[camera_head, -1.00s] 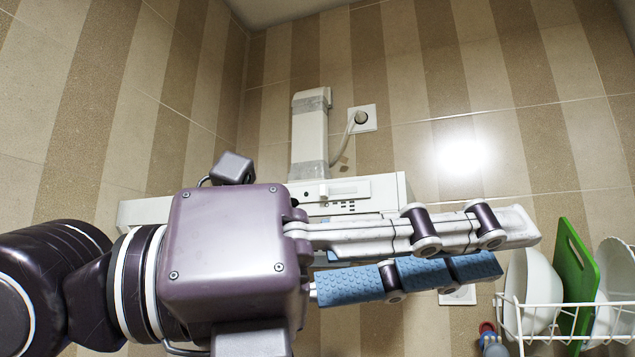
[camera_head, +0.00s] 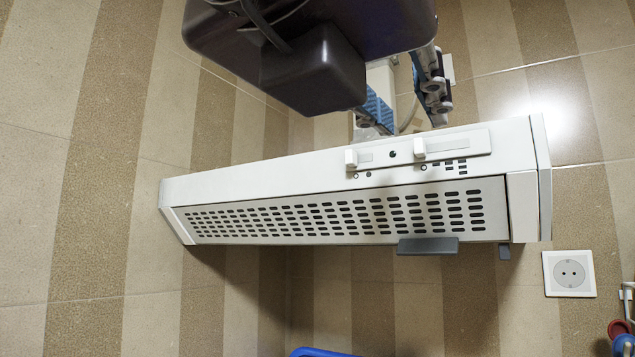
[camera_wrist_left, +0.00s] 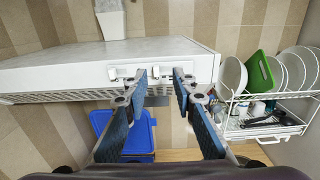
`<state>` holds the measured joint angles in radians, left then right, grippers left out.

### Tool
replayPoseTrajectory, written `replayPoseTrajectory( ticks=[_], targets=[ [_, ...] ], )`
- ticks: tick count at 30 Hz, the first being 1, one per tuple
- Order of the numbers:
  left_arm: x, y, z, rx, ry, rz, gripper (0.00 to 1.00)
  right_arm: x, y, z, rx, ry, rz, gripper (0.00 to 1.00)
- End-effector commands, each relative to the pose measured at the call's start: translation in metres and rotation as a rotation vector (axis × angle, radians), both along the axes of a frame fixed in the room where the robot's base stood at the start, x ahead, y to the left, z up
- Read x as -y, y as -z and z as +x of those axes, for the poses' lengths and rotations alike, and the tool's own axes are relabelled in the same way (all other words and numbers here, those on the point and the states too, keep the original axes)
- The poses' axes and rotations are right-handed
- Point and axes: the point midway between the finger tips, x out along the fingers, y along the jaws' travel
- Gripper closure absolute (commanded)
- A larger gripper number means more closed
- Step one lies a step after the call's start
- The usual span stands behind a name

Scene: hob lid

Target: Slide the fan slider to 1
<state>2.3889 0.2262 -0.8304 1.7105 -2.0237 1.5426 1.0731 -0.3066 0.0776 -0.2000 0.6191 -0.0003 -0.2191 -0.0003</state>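The white range hood (camera_head: 270,170) runs across the middle of the head view, its vent grille facing me. Two small white sliders sit on its front strip: a left slider (camera_head: 351,160) and a right slider (camera_head: 420,150), with small printed marks below. I cannot tell which is the fan slider. My left gripper (camera_head: 402,100) is above the strip, fingers spread and empty. In the left wrist view, the right slider (camera_wrist_left: 155,71) shows between the open fingertips (camera_wrist_left: 160,78), apart from them as far as I can tell; the left slider (camera_wrist_left: 112,73) is outside them.
A wall socket (camera_head: 570,273) is at the lower right of the head view. In the left wrist view, a dish rack (camera_wrist_left: 265,125) with plates and a green board (camera_wrist_left: 262,72) stands at right, and a blue bin (camera_wrist_left: 125,135) lies below.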

Motion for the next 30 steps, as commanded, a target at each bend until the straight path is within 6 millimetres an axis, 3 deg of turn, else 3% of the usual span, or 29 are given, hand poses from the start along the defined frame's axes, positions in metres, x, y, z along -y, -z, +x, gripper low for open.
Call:
replayPoseTrajectory(
  ticks=[5,14,19,26,30],
  targets=[
    [0.016,-0.002,0.025,-0.005,0.0,0.002,0.75,0.004,-0.016,-0.018,-0.025,-0.001,-0.006,0.6],
    [0.026,0.0,0.039,-0.002,0.001,0.001,0.75,0.004,-0.024,0.02,0.027,-0.002,-0.003,0.6],
    [0.026,0.001,0.039,-0.002,0.001,0.002,0.75,0.004,-0.023,0.019,0.024,-0.001,-0.004,0.6],
    [0.026,0.001,0.038,-0.002,0.001,0.002,1.0,0.004,-0.022,0.002,0.001,-0.001,-0.005,0.6],
    [0.026,0.001,0.038,-0.002,0.001,0.002,1.0,0.003,-0.022,0.0,-0.002,0.0,-0.004,0.6]
  ],
)
